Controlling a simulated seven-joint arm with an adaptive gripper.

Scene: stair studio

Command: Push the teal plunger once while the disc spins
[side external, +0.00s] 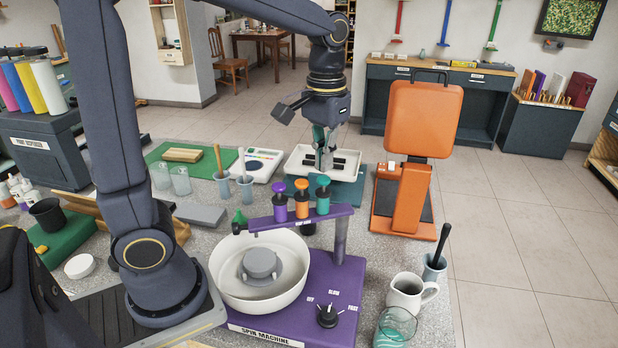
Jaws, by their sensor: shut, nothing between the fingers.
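The teal plunger (323,181) stands at the right of a row on the purple bar over the spin machine, beside an orange plunger (302,190) and a purple one (280,200). My gripper (325,166) is shut and empty, pointing down; in the picture it appears just above the teal plunger's top, but I cannot tell whether they touch. The spin machine (325,275) has a white bowl (232,290) with a grey disc (261,265) inside; one frame does not show whether it turns. Its black dial (327,316) sits among OFF, SLOW and FAST labels.
An orange press-like machine (420,120) stands right of the plungers. A white tray (292,162) lies behind them. Cups with tools (244,188) stand behind left. A white mug (408,292) and a glass (395,325) stand at front right.

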